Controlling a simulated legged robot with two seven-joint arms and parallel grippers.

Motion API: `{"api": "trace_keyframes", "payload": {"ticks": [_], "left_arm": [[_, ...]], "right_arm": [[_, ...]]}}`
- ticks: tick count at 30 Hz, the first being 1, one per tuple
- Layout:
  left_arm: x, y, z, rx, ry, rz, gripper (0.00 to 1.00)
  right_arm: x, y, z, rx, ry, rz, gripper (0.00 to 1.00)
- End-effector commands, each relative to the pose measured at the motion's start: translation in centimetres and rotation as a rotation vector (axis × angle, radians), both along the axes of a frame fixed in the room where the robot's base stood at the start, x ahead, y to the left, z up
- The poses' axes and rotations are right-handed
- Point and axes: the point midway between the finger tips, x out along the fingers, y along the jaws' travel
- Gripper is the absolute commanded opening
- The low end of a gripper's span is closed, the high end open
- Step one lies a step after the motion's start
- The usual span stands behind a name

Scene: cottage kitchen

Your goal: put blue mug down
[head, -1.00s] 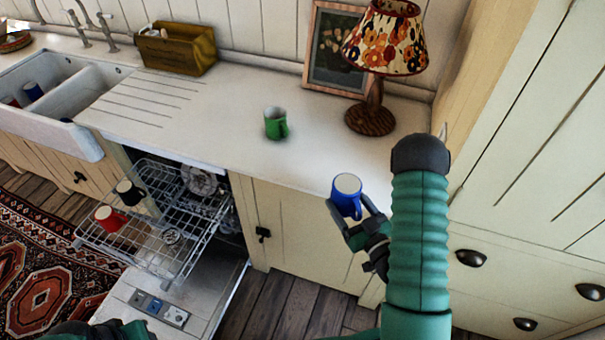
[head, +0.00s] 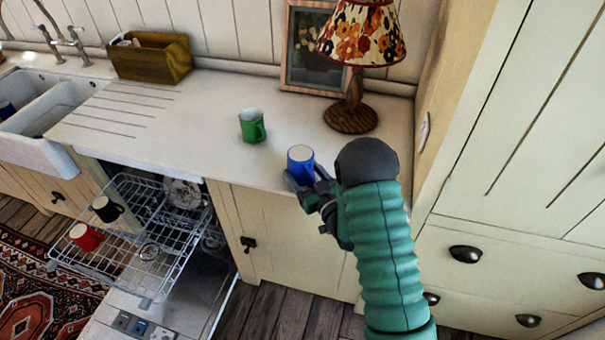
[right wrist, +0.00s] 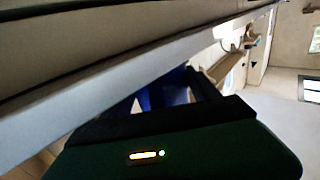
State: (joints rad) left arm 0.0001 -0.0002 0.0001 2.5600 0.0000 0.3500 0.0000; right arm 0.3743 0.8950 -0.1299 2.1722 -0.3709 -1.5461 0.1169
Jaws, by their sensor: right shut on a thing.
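The blue mug (head: 300,163) is upright at the front edge of the white countertop (head: 203,138) in the head view. My right gripper (head: 306,184) is shut on it from the front side. In the right wrist view part of the blue mug (right wrist: 165,90) shows beyond the dark gripper (right wrist: 170,105), close to the counter edge. I cannot tell whether the mug's base touches the counter. My left gripper is not in view.
A green mug (head: 252,126) stands on the counter to the left of the blue mug. A lamp (head: 351,117) and picture frame (head: 312,50) are behind. The dishwasher rack (head: 127,258) is pulled out, holding a red mug (head: 86,237) and a black mug (head: 106,208).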

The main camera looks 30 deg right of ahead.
Motion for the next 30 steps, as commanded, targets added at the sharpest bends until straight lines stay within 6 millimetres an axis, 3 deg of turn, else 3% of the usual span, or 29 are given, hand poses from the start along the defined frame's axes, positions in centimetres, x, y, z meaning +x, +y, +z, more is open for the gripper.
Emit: {"api": "trace_keyframes", "payload": {"ticks": [8, 9, 13, 23, 26, 30], "left_arm": [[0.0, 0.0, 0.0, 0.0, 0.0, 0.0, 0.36], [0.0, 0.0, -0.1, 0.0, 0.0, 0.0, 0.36], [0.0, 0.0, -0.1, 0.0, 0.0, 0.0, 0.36], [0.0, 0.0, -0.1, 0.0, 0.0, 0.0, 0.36], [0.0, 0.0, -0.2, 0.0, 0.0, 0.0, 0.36], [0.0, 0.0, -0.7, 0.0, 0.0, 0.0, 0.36]], "right_arm": [[0.0, 0.3, -0.9, -0.003, -0.003, 0.002, 0.13], [0.0, 0.4, -1.0, -0.003, 0.0, 0.002, 0.75], [0.0, 0.2, -1.0, -0.002, -0.001, 0.002, 0.92], [-0.3, 0.1, -0.9, -0.002, -0.003, 0.001, 0.92], [-1.6, 0.2, -1.1, -0.001, -0.001, 0.0, 0.92], [-5.0, 0.5, -1.2, -0.002, 0.001, -0.001, 0.92]]}}
